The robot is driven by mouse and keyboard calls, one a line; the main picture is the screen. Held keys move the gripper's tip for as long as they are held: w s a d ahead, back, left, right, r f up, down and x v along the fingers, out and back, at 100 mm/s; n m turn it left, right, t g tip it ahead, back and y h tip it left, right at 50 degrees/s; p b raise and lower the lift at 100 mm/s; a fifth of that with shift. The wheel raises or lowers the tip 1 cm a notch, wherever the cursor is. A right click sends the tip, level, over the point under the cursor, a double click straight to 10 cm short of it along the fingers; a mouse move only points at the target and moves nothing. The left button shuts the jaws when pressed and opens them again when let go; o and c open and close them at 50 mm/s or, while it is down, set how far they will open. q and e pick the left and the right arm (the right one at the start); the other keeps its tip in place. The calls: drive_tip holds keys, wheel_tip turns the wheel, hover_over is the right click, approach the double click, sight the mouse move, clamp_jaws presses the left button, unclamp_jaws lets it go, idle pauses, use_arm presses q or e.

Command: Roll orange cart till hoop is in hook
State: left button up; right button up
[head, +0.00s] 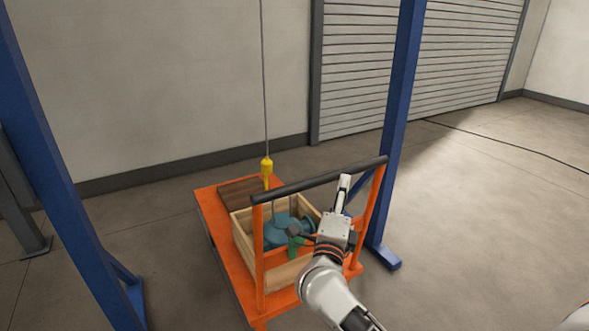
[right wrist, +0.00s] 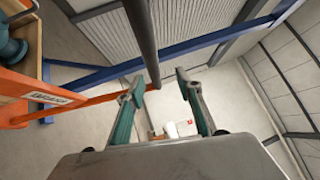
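The orange cart (head: 222,240) stands on the floor between two blue posts in the head view. Its black handle bar (head: 300,183) faces me, and it also shows in the right wrist view (right wrist: 141,35). A wooden crate (head: 242,238) on the cart holds a teal pump (head: 280,232). A yellow hook (head: 267,167) hangs on a cable above the cart; the hoop is too small to make out clearly. My right gripper (head: 318,204) is open at the handle; in the right wrist view the bar's end appears between its spread fingers (right wrist: 157,82). My left gripper is out of view.
A blue post (head: 398,120) with a foot stands close to the cart's right side. Another blue post (head: 62,170) stands at the left. A roller shutter (head: 450,60) is behind.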

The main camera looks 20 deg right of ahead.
drive_tip(key=shift+m+g+y, duration=0.3)
drive_tip(key=shift+m, duration=0.1)
drive_tip(key=x, duration=0.5)
drive_tip(key=w+a+x, duration=0.1)
drive_tip(key=x, duration=0.2)
drive_tip(key=shift+w+d+f+b, duration=0.2)
drive_tip(key=shift+w+f+b, duration=0.05)
drive_tip(key=shift+f+b, duration=0.15)
clamp_jaws()
